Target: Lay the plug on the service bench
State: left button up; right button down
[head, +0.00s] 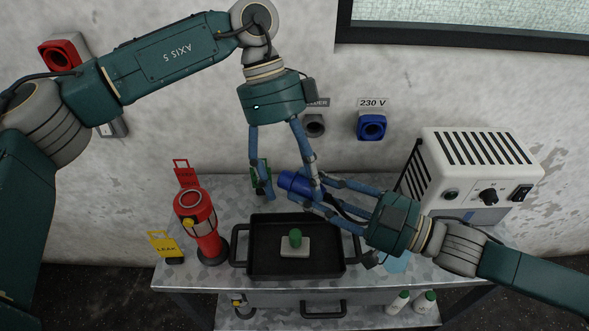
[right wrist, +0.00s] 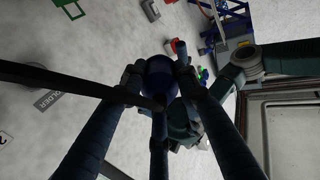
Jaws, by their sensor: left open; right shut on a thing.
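The blue plug (head: 292,183) is held above the back of the grey metal service bench (head: 235,200) in the head view. My right gripper (head: 306,190) is shut on it, its arm coming in from the right. The plug's round dark blue body (right wrist: 160,74) shows between the right fingertips (right wrist: 158,78) in the right wrist view. My left gripper (head: 291,192) points down from above, its fingers spread and open. In the head view its fingers lie either side of the plug and its right finger overlaps it; I cannot tell whether they touch.
A black tray (head: 262,262) with a green-knobbed block (head: 295,243) stands on the bench. A red lantern (head: 198,222) and yellow LEAK sign (head: 165,246) stand at left. A white power box (head: 475,175) stands at right. A blue 230 V socket (head: 372,126) is on the wall.

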pick_arm(q)
jog(key=c, duration=1.5)
jog(key=shift+c, duration=0.8)
pick_arm(e)
jog(key=c, duration=1.2)
grip_release()
